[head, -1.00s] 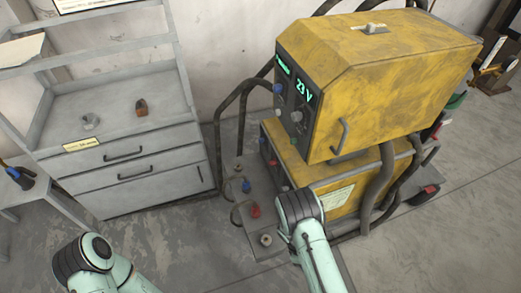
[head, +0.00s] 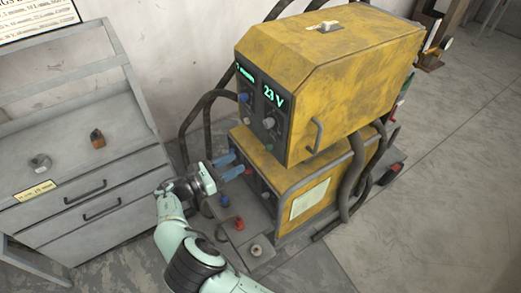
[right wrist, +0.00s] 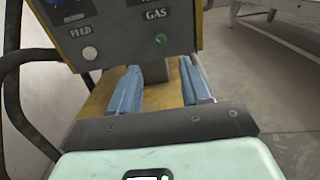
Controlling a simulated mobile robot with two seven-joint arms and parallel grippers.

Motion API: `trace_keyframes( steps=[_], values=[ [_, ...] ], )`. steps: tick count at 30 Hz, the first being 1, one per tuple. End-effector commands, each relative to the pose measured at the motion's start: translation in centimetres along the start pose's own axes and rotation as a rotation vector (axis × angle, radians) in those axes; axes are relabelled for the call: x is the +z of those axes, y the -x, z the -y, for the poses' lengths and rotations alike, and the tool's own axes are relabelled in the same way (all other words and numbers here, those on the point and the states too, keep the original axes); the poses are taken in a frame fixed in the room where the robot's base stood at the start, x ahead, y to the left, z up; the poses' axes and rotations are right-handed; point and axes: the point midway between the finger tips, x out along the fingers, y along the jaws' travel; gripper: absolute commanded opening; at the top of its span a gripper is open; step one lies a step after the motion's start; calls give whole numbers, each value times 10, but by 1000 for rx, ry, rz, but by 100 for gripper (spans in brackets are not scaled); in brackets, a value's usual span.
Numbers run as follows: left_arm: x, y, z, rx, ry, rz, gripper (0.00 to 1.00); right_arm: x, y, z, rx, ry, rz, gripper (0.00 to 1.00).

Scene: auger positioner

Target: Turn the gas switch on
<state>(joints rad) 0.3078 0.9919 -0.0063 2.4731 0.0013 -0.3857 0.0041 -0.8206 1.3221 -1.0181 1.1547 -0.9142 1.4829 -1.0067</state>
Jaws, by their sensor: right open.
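The yellow welding machine (head: 340,80) stands at the centre right, with a dark front panel. The gas switch is a small green knob (right wrist: 160,40) below the GAS label in the right wrist view. It also shows as a green knob low on the panel in the head view, the gas switch (head: 269,148). My right gripper (head: 233,167) is open, with blue fingers pointing at the machine's front, below and left of the knob and apart from it. In the right wrist view, the knob appears above and between the open fingers (right wrist: 161,72). My left gripper is not in view.
A white FEED button (right wrist: 89,53) sits left of the gas switch. A grey drawer cabinet (head: 95,190) stands at left. Dark hoses (head: 190,125) run beside the machine. Red valve (head: 238,224) and fittings lie on the machine's low base. Floor at right is clear.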

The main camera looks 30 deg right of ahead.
Motion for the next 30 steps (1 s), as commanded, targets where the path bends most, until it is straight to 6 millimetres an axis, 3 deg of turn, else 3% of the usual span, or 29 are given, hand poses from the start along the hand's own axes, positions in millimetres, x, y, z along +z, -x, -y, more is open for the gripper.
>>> trace_keyframes(
  steps=[9,15,21,29,30],
  values=[
    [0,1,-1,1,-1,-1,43,0,-70,1,-5,0,-1,47],
    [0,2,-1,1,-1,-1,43,-1,-100,1,-4,-1,-3,47],
    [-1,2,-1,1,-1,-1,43,-1,-111,0,-2,-1,-4,47],
    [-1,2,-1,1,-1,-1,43,-1,-112,0,-1,-1,-4,47],
    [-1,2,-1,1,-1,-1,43,-1,-112,0,-1,-1,-4,34]
  ],
)
